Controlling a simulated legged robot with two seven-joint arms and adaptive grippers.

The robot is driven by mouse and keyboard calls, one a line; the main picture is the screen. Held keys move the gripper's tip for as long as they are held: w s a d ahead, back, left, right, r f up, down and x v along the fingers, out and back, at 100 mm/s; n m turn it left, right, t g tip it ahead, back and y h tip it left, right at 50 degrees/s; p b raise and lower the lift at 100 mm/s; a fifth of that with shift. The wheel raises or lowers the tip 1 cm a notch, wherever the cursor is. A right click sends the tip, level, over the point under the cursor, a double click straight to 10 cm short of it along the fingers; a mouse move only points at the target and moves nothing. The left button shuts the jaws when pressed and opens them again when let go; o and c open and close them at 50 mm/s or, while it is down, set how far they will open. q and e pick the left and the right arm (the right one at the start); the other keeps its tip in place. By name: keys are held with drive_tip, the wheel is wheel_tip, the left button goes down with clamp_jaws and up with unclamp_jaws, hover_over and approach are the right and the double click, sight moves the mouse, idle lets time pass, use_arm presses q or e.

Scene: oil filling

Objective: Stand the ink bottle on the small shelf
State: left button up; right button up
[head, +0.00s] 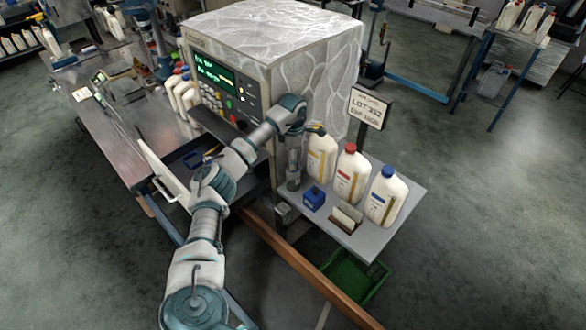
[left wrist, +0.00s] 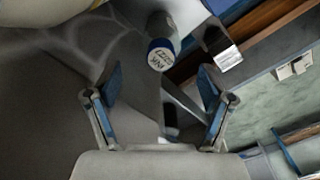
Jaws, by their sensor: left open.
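The ink bottle (left wrist: 161,55) shows in the left wrist view at top centre, with a pale label bearing dark lettering and a blue band. It lies just beyond the fingertips, nearer the top of the picture. My left gripper (left wrist: 160,88) is open, with nothing visibly held between its two blue-padded fingers. In the head view my left gripper (head: 293,180) points down at the left end of the side shelf (head: 405,215). I cannot clearly pick out the ink bottle there. Which surface is the small shelf is not clear. My right gripper is out of view.
White jugs with coloured caps (head: 350,172) stand on the side shelf. A blue box (head: 313,198) and a holder with pale blocks (head: 346,219) are in front. The large marbled machine (head: 300,60) rises behind my gripper. A green crate (head: 352,278) is below.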

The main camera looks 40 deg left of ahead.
use_arm(q)
drive_tip(key=r, duration=0.4)
drive_tip(key=shift+d+r, duration=0.2)
drive_tip(key=shift+r, duration=0.1)
drive_tip(key=shift+a, duration=0.15)
drive_tip(key=shift+f, duration=0.1)
